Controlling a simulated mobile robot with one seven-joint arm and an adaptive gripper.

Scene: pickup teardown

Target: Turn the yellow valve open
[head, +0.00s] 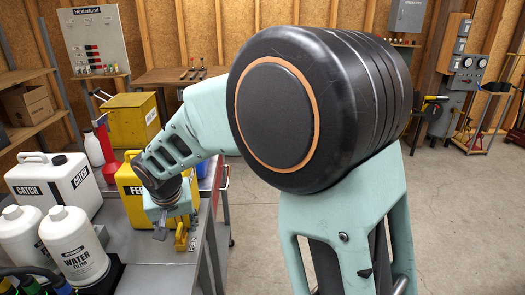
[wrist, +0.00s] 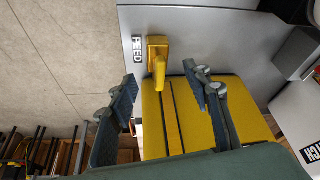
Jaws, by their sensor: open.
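The yellow valve (wrist: 157,58) is fixed on the grey bench top beside a small black-on-white label that seems to read FEED (wrist: 138,50). Its lever points toward the bottom of the wrist view. In the head view the valve (head: 181,238) shows near the bench's right edge, partly behind my gripper. My gripper (wrist: 160,80) is open and empty, with one finger on each side of the lever in the wrist picture. In the head view my gripper (head: 164,226) points down just above the valve. I cannot tell whether a finger touches it.
A white CATCH container (head: 60,185) and white bottles (head: 75,245) stand left. Open floor (head: 250,230) lies right of the bench.

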